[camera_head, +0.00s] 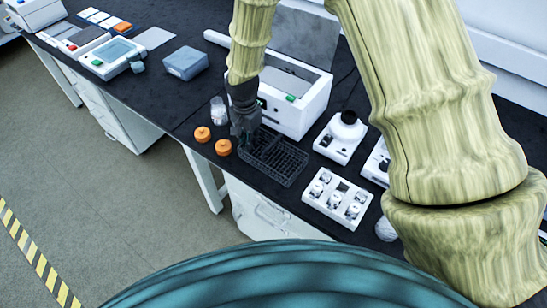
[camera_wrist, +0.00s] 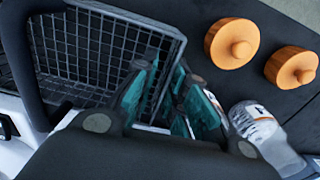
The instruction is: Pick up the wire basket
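The wire basket (camera_head: 277,160) is a dark mesh tray with dividers, flat on the black bench. In the wrist view the basket (camera_wrist: 90,45) fills the upper left. My gripper (camera_head: 243,140) points down at the basket's left end. In the wrist view, my gripper (camera_wrist: 167,75) has its two teal-padded fingers on either side of the basket's end wall, with a narrow gap still showing between them. Contact between the pads and the wall is not clear. The fingertips' lower ends are partly hidden in the head view.
Two orange caps, the left one (camera_head: 202,134) and the right one (camera_head: 222,147), and a clear bottle (camera_head: 218,110) stand close left of my gripper. A white instrument (camera_head: 298,112) stands right behind the basket. A white vial tray (camera_head: 337,198) lies to its right.

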